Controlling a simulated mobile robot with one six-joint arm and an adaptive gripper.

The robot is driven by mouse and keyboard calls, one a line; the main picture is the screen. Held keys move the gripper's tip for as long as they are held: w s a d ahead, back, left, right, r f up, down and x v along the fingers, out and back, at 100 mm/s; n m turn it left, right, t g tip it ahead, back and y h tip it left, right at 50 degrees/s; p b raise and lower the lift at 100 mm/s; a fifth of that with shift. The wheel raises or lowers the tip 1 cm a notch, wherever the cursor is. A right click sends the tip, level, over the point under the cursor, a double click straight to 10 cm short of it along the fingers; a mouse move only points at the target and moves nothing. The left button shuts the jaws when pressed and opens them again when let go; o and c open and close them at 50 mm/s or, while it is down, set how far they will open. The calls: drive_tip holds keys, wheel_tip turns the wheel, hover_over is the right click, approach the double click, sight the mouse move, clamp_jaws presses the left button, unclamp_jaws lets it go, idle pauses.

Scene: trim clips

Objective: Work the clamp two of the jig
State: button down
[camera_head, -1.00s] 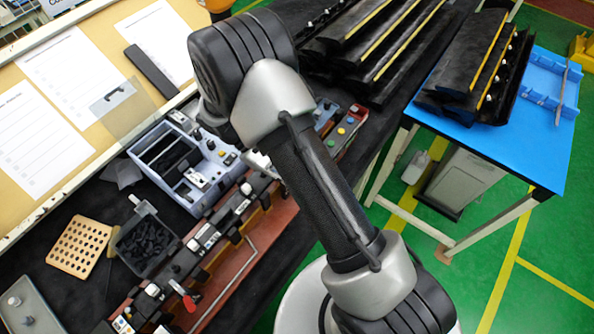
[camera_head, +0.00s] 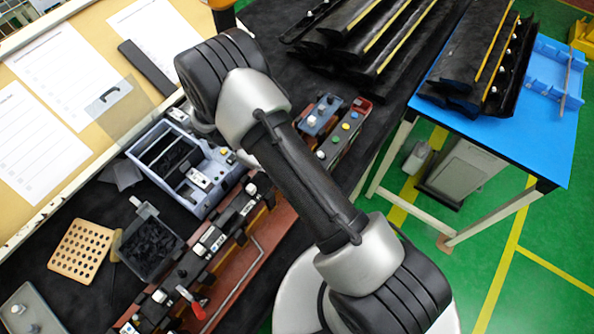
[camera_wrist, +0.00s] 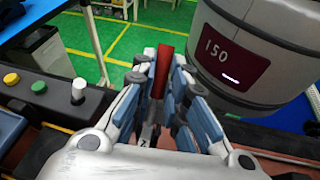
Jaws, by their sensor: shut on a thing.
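The jig is a long dark rail with several fittings on a reddish-brown base (camera_head: 236,283), running diagonally at the lower left in the head view. A lever with a red handle (camera_head: 197,308) shows at its near end. In the wrist view, a red clamp handle (camera_wrist: 161,70) stands upright between the fingers of my gripper (camera_wrist: 158,75), which is shut on it. A small label with a partly readable mark shows below the handle. My gripper and this handle are hidden behind my arm in the head view. I cannot read which clamp number it is.
A control box with yellow and green buttons (camera_head: 346,127) lies beyond the jig. A grey-blue divided tray (camera_head: 160,150), a dark bin (camera_head: 150,245) and a perforated wooden block (camera_head: 82,248) stand left of it. Black trim parts (camera_head: 375,40) lie at the back. A blue table (camera_head: 520,140) is at right.

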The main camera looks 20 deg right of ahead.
drive_tip(key=c, duration=1.6)
unclamp_jaws()
drive_tip(key=v, duration=0.7)
drive_tip(key=shift+w+a+r, duration=0.1)
drive_tip(key=shift+w+a, duration=0.05)
drive_tip(key=shift+a, duration=0.05)
